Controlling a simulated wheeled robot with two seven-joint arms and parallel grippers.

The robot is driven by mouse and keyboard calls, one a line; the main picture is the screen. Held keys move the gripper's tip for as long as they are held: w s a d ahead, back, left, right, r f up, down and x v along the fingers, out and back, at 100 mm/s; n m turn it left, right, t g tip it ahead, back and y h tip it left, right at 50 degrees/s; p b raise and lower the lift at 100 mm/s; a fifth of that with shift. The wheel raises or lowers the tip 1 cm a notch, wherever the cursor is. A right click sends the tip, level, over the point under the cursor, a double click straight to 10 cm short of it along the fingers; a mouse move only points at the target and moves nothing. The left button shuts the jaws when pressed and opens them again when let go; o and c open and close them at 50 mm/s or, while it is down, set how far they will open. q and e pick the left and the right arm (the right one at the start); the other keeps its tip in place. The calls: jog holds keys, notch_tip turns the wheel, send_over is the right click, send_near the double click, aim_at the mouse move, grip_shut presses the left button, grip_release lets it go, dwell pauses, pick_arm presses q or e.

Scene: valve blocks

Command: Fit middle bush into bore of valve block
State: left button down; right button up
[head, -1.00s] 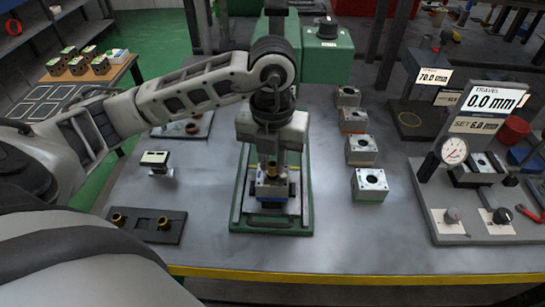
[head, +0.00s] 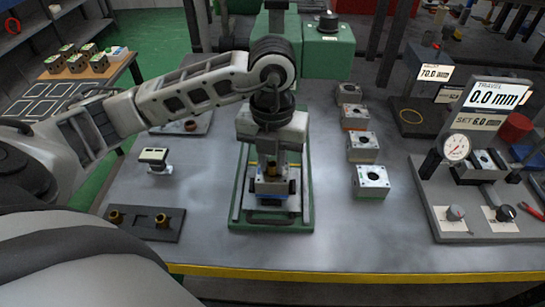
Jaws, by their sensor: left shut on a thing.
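My left gripper (head: 271,163) points straight down over the green press fixture (head: 236,213) in the middle of the table. It is shut on the brass middle bush (head: 271,171), which sits at or just above the top of the valve block (head: 271,187) clamped in the fixture. The bore is hidden by the bush and fingers, so I cannot tell how deep the bush is. Two other brass bushes, one at the left (head: 115,217) and one at the right (head: 162,220), stand on the dark tray (head: 139,230) with a gap between them. My right gripper is not in view.
Several valve blocks (head: 371,182) stand in a row right of the fixture. A gauge stand (head: 457,148) with a 0.0 mm display (head: 494,96) is at the right. A small block-like part (head: 154,158) stands at the left. The table between is clear.

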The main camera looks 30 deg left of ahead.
pick_arm(q)
jog(key=c, duration=1.3)
grip_release()
jog(key=shift+o, duration=0.2)
notch_tip(320, 180, up, 16)
jog(key=p, duration=0.2)
jog(key=shift+p, duration=0.3)
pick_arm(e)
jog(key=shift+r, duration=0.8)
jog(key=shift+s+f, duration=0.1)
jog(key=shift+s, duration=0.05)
